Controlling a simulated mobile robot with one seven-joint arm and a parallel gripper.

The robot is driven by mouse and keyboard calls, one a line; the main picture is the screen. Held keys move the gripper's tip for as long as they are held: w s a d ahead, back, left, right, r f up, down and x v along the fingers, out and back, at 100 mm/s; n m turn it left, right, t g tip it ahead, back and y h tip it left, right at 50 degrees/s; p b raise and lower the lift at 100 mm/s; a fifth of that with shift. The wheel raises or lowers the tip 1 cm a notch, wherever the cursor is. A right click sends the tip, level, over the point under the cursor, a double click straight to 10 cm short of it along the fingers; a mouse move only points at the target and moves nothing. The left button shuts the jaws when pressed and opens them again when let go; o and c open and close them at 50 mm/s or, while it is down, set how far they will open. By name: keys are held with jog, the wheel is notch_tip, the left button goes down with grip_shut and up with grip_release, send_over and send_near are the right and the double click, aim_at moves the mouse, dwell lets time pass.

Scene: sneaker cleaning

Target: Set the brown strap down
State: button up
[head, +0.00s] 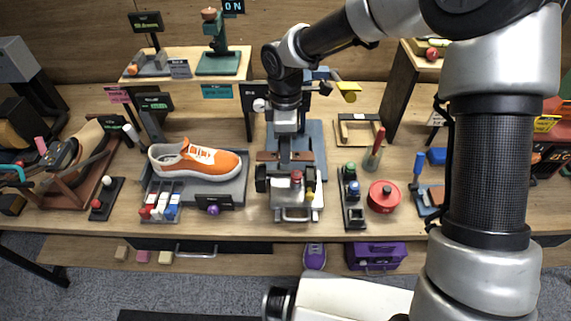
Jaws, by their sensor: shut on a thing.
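My gripper (285,160) points down at the middle of the bench and is shut on the brown strap (268,156). The strap shows as a short dark-brown band sticking out on both sides of the fingers. The strap is over or in front of a blue-grey stand (315,140), just behind a small metal device (293,203) with a black wheel and a red knob. I cannot tell whether the strap touches either of them. The fingertips are small and partly hidden.
An orange sneaker (195,160) sits on a grey tray (233,188) to the left. A small wooden frame (360,131), a dark rack (353,200) and a red round tin (384,196) stand to the right. My arm hides part of the right side.

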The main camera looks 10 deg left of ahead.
jog(key=shift+f, duration=3.3)
jog(key=shift+f, duration=0.2)
jog(key=o, duration=1)
